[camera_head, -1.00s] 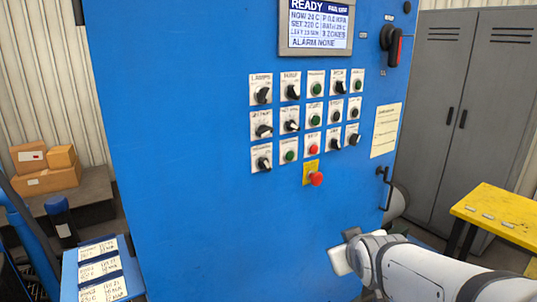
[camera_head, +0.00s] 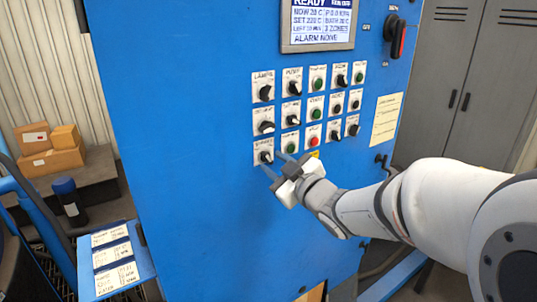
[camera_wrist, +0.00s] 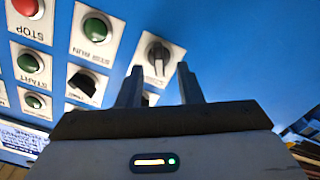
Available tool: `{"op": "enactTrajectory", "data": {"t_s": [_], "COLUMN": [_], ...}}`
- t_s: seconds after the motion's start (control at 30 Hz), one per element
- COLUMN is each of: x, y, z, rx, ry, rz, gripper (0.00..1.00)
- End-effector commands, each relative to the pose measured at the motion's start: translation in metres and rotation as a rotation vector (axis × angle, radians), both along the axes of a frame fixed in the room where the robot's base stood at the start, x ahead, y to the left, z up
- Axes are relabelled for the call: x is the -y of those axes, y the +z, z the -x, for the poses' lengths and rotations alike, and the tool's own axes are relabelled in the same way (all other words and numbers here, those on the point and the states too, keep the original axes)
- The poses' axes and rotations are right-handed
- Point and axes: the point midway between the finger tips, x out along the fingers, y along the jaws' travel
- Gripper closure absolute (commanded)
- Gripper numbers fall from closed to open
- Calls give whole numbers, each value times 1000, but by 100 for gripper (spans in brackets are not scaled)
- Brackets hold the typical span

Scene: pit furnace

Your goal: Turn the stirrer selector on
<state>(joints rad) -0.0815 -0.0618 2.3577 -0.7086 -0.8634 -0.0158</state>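The stirrer selector (camera_head: 265,157) is a black rotary knob on a white plate, at the bottom left of the blue cabinet's control grid. Its label is too small to read for certain. In the wrist view the knob (camera_wrist: 157,53) shows just beyond the fingertips, between them, with its handle near upright in that picture. My gripper (camera_head: 275,164) is open and empty in front of this knob. In the wrist view its two fingers (camera_wrist: 160,72) stand apart. I cannot tell whether either finger touches the knob or plate.
A green button (camera_wrist: 95,28) sits beside the selector, and a red stop button (camera_head: 314,142) is further along the row. Other knobs and buttons are close above. A display (camera_head: 317,22) is at the top. A sloped label shelf (camera_head: 118,262) stands at lower left.

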Motion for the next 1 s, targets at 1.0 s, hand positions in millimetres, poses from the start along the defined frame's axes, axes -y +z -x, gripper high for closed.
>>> {"op": "enactTrajectory", "data": {"t_s": [1.0], "x": [-12], "y": [0], "z": [-20], "rx": [-2], "ry": [-2], "rz": [0], "gripper": [100]}}
